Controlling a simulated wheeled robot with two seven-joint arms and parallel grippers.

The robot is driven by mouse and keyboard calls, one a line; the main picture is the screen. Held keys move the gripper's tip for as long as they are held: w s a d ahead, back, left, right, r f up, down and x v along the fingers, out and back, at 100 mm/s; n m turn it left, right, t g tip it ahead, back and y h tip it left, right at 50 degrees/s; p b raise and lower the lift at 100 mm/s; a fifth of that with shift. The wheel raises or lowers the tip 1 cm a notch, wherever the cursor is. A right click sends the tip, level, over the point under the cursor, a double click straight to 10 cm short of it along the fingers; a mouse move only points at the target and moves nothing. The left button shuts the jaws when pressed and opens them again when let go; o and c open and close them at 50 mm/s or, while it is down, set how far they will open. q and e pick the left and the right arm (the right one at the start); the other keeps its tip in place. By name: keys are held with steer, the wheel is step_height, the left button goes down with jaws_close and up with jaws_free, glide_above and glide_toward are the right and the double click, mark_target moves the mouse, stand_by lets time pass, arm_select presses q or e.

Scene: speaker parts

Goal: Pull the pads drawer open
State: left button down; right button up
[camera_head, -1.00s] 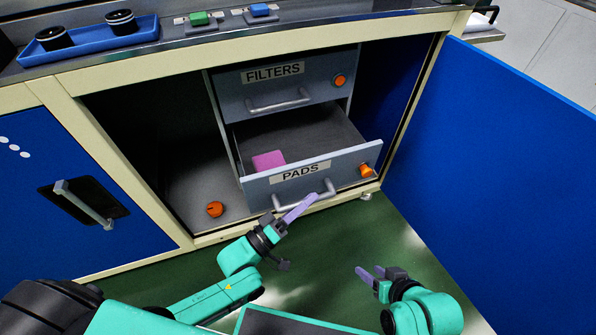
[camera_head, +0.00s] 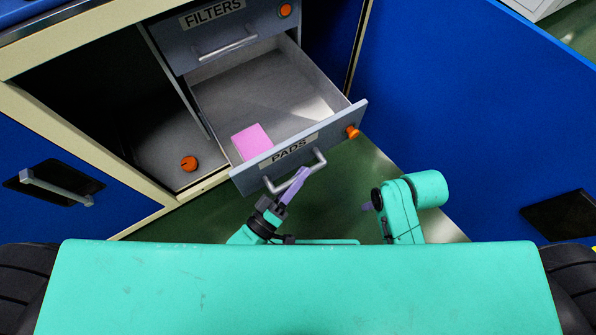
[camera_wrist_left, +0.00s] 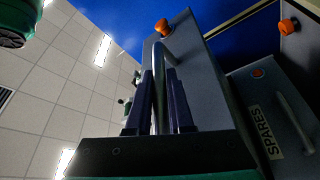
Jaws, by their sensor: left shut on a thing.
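The grey PADS drawer (camera_head: 320,142) is pulled out well beyond the FILTERS drawer above it, and its inside shows. A pink block (camera_head: 252,141) lies in it near the front. My left gripper (camera_head: 297,183) is shut on the drawer's bar handle (camera_head: 312,168). In the left wrist view, the two dark fingers stand on either side of the handle (camera_wrist_left: 162,80). My right gripper (camera_head: 369,206) is low to the right of the drawer, apart from it. Its fingers are mostly hidden behind its arm.
The FILTERS drawer (camera_head: 225,35) above is closed. An orange knob (camera_head: 189,163) lies on the cabinet floor at left. The blue cabinet door (camera_head: 450,100) stands open at right. A drawer marked SPARES (camera_wrist_left: 268,130) shows in the left wrist view.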

arm_select(q)
steer(key=c, duration=0.8)
jaws_free()
steer(key=v, duration=1.4)
steer(key=shift+s+a+f, duration=0.15)
steer(key=shift+s+a, duration=0.05)
arm_select(e)
steer(key=shift+w+f, duration=0.1)
steer(key=shift+f, duration=0.5)
steer(key=shift+r, duration=0.1)
